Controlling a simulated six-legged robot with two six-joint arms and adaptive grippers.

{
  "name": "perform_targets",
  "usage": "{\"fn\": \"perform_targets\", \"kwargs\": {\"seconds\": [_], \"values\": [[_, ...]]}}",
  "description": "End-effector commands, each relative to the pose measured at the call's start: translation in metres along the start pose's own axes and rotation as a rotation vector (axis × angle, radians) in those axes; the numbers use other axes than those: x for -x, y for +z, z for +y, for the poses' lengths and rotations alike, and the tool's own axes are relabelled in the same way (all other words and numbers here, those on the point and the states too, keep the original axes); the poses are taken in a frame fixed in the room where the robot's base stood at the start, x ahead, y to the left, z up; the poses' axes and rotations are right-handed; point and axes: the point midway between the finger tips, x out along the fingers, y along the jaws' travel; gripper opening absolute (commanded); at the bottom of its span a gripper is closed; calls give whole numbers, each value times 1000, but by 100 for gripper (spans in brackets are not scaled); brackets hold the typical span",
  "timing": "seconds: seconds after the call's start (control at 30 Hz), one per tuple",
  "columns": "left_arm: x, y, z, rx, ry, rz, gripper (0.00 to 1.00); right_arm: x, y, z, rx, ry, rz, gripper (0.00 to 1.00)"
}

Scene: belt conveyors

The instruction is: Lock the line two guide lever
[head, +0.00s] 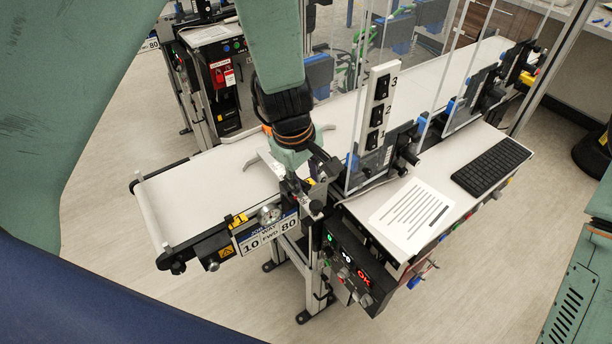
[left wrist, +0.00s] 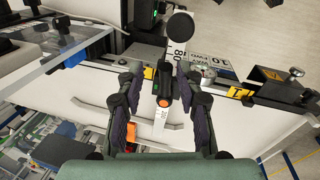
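My left gripper (head: 308,178) reaches down over the near edge of the white conveyor belt (head: 210,190). In the left wrist view my left gripper (left wrist: 163,76) is open, with one dark padded finger on each side of a black clamp-like part (left wrist: 163,88) on a white graduated scale (left wrist: 159,118). I cannot tell whether a finger touches this part. A round black knob (left wrist: 180,26) shows just beyond the fingertips. Which part is the guide lever is unclear. In the head view the fingers and arm hide most of this spot. My right gripper is out of view.
A placard (head: 267,235), a dial gauge (head: 269,214) and a yellow tag (head: 238,220) line the belt's front rail. A control box (head: 350,270), clear guard panels (head: 425,85), a numbered post (head: 379,105) and a shelf with a keyboard (head: 491,166) stand to the right.

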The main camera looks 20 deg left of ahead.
Motion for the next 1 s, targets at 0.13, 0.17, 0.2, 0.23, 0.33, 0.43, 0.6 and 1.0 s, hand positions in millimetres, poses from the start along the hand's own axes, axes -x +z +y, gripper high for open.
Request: {"fn": "perform_targets", "kwargs": {"seconds": [0.13,0.17,0.2,0.23,0.33,0.43,0.6,1.0], "values": [[0,-1,1,0,0,0,36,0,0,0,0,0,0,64],[0,-1,1,0,0,0,36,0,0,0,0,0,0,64],[0,-1,2,1,0,0,35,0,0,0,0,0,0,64],[-1,-1,2,1,0,0,33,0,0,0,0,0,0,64],[-1,-1,2,1,0,0,24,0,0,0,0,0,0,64],[0,-1,2,1,0,0,16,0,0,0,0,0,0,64],[-1,-1,1,1,0,0,1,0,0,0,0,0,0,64],[0,-1,2,-1,2,1,0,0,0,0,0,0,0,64]]}}
